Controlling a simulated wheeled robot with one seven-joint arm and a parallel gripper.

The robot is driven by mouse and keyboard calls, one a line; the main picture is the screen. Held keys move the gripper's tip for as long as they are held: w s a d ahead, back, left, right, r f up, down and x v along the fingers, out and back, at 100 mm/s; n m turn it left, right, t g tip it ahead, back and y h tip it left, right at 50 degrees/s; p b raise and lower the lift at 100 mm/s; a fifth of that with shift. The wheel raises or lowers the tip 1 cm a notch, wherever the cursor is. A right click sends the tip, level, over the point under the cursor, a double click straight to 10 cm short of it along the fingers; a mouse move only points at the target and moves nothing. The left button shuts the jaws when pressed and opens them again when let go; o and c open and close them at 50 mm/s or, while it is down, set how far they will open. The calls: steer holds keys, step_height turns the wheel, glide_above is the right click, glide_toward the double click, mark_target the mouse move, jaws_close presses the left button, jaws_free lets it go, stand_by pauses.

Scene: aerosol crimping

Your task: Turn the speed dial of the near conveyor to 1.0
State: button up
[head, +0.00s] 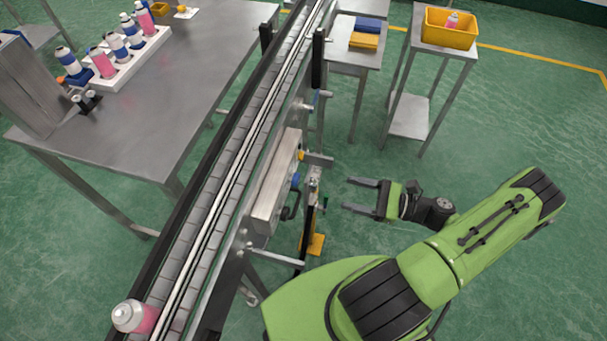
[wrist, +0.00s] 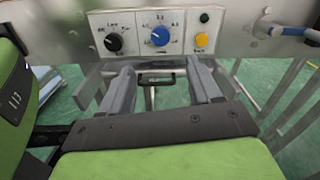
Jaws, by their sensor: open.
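The near conveyor (head: 228,150) runs from bottom left to top, with a control box (head: 268,200) on its side facing my arm. In the wrist view, the box's white panel (wrist: 182,42) carries a blue speed dial (wrist: 160,36) with a printed scale around it. The scale numbers and the exact setting are too small to read surely. The dial also shows edge-on in the head view (head: 296,181). My gripper (head: 348,194) is open and empty, apart from the panel. In the wrist view its fingers (wrist: 161,75) lie below the dial, one on each side of it.
A black selector knob (wrist: 114,42) sits left of the dial and a yellow button (wrist: 202,39) right of it. A dark handle (wrist: 156,79) shows below the panel. A stand with a yellow bin (head: 450,38) is behind.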

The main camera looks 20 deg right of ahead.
mark_target(294, 180)
steer(key=x, duration=1.3)
steer(key=shift+w, duration=0.1)
steer(key=c, duration=1)
steer(key=shift+c, duration=0.2)
steer(key=shift+n, duration=0.4)
steer(key=n+b, duration=0.2)
steer(key=n, duration=0.9)
steer(key=shift+n, duration=0.3)
steer(key=o, duration=1)
